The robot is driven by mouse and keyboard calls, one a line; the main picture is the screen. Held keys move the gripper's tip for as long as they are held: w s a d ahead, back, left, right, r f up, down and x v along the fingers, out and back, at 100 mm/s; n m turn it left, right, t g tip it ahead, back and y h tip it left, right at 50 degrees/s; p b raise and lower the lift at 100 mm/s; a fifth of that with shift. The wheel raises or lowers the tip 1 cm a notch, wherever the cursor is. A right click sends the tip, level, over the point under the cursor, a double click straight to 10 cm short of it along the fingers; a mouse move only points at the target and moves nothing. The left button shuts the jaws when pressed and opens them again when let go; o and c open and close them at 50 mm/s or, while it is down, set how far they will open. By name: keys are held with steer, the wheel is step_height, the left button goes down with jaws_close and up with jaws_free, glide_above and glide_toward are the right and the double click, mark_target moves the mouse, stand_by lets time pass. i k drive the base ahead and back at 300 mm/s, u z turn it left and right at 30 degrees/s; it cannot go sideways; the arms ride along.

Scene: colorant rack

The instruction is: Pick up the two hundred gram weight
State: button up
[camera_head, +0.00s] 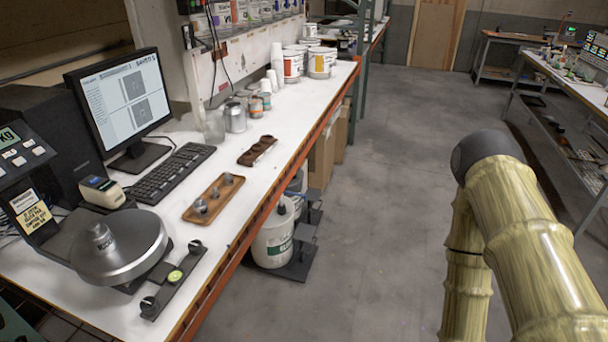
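Several small metal weights are in view, and I cannot read which one is two hundred grams. A wooden tray (189,215) on the white bench holds a larger weight (200,206), a middle one (214,192) and a smaller one (228,179) in a row. Another metal weight (100,236) stands on the round silver pan (136,245) of the scale at the lower left. My arm shows at the right, over the floor and well away from the bench. My gripper is not in view.
A dark block with round hollows (258,150) lies behind the tray. A keyboard (170,174), monitor (121,100) and small label device (103,192) stand to the left. Metal cans (235,117) and paint buckets (321,62) stand farther back. Open floor (370,190) lies between bench and arm.

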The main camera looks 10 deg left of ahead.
mark_target(228, 179)
steer(key=z, duration=0.8)
steer(key=i, duration=2.15)
steer(key=u, duration=2.3)
